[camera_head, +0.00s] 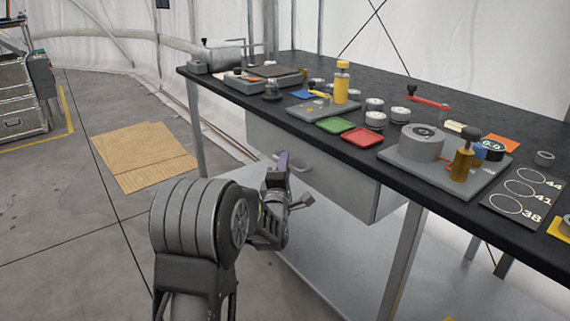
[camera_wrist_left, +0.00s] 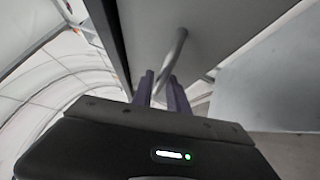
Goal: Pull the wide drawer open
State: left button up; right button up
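The wide drawer (camera_head: 335,182) is a grey box front under the dark-topped table, and it looks shut. Its bar handle (camera_head: 301,167) sticks out from the front; in the left wrist view the handle (camera_wrist_left: 176,52) is a curved grey bar. My left gripper (camera_head: 283,162) is at the handle, with purple fingers. In the left wrist view the fingers (camera_wrist_left: 162,90) stand apart, and the bar's lower end runs into the space between them. I cannot tell whether they touch it. My right gripper is in neither view.
The table top (camera_head: 470,210) carries a grey scale block (camera_head: 425,142), red and green trays (camera_head: 362,138), weights and bottles. Table legs and a lower shelf (camera_head: 330,255) lie below the drawer. A cardboard sheet (camera_head: 143,157) lies on the open floor at left.

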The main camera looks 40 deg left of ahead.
pick_arm(q)
jog(key=shift+w+a, duration=0.3)
jog(key=shift+w, duration=0.2)
grip_shut()
dwell(1.2)
